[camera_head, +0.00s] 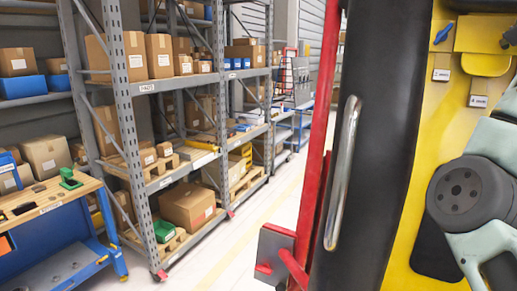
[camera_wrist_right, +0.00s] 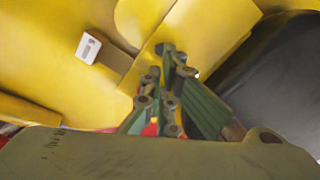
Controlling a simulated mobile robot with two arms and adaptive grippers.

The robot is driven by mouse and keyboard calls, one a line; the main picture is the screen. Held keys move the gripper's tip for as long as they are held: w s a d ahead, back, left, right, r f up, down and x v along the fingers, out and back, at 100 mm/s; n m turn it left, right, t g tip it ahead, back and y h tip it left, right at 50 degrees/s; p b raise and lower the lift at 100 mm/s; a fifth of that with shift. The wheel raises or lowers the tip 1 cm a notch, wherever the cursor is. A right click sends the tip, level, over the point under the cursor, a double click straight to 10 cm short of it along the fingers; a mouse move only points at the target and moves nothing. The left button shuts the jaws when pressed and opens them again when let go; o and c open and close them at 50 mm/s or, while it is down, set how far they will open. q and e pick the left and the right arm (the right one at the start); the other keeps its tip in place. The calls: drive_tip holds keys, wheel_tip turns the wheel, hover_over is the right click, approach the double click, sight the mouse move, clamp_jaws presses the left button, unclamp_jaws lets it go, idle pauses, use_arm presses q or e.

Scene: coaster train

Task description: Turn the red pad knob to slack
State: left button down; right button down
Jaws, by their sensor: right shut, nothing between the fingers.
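No red knob shows clearly in either view. In the right wrist view a small patch of red (camera_wrist_right: 151,129) shows behind the finger linkages; I cannot tell what it belongs to. My right gripper (camera_wrist_right: 172,52) is shut and empty, its fingertips close to or against the yellow panel (camera_wrist_right: 60,55); contact cannot be told. In the head view the yellow panel (camera_head: 422,150) carries a blue knob (camera_head: 443,34) and a dark knob (camera_head: 509,38) at the top right. My right arm covers its lower right, and that gripper is out of the head view. My left gripper is not in view.
A black padded column (camera_head: 372,150) with a metal handle (camera_head: 343,170) and a red post (camera_head: 318,120) stand left of the panel. Shelving with boxes (camera_head: 130,110) and a blue workbench (camera_head: 60,220) are further left. The aisle floor (camera_head: 262,210) between is clear.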

drive_tip(key=shift+s+d+f, duration=0.15)
drive_tip(key=shift+d+f, duration=0.05)
drive_tip(key=shift+s+d+f+b, duration=0.25)
drive_tip(key=shift+f+b, duration=0.2)
drive_tip(key=shift+f, duration=0.2)
drive_tip(key=shift+s+d+f+b, duration=0.1)
drive_tip(key=shift+s+f+b, duration=0.1)
drive_tip(key=shift+f+b, duration=0.35)
drive_tip(key=shift+f, duration=0.3)
drive_tip(key=b+v, duration=0.2)
drive_tip(key=v, duration=0.4)
idle(0.7)
